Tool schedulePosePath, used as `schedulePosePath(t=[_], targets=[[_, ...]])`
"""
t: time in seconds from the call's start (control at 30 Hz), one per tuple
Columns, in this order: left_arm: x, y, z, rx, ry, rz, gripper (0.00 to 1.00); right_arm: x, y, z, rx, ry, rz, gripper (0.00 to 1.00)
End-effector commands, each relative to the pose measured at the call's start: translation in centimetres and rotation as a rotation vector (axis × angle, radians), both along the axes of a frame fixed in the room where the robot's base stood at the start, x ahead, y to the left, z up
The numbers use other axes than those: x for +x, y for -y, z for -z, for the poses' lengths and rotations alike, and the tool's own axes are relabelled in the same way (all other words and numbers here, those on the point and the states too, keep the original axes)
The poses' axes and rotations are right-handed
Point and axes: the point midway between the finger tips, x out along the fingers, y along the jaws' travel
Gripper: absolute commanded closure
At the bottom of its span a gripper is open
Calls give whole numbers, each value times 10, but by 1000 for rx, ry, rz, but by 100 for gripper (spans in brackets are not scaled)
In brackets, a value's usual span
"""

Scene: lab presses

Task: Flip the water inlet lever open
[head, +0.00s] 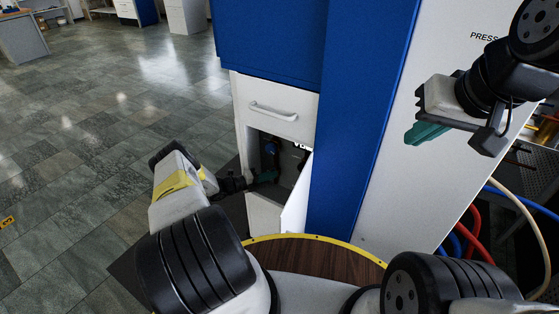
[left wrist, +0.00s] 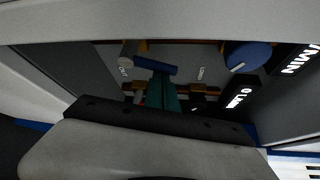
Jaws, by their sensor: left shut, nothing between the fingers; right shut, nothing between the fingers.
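A blue lever handle (left wrist: 155,66) shows inside the cabinet compartment in the left wrist view, lying roughly across the picture just beyond my left fingertips. I cannot tell for certain that it is the water inlet lever, as the small labels are unreadable. My left gripper (left wrist: 161,82) is shut and empty, its teal fingers at or very near this handle; contact cannot be told. In the head view my left gripper (head: 266,177) reaches into the dark compartment, below a small blue part (head: 271,149). My right gripper (head: 426,133) is shut and empty, raised before the white panel.
The compartment's white door (head: 297,195) stands open, close to my left arm. A white drawer (head: 275,108) is above it. A round blue part (left wrist: 248,55) sits to the right of the handle. Coloured hoses (head: 472,230) hang at right.

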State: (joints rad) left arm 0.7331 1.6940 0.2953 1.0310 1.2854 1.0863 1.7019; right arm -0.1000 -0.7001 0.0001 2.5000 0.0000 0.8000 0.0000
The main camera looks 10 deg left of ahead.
Motion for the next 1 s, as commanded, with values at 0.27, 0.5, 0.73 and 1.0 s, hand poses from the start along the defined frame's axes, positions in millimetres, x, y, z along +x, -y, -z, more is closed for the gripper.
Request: schedulePosePath(t=[0.27, 0.5, 0.73, 1.0], targets=[[2, -4, -4, -59, -21, -3, 100, 0, 0, 0, 0, 0, 0, 100], [4, -8, -5, -57, -21, -3, 100, 0, 0, 0, 0, 0, 0, 100], [4, -10, -5, -57, -21, -3, 100, 0, 0, 0, 0, 0, 0, 100], [4, -10, -5, -56, -21, -4, 100, 0, 0, 0, 0, 0, 0, 100]])
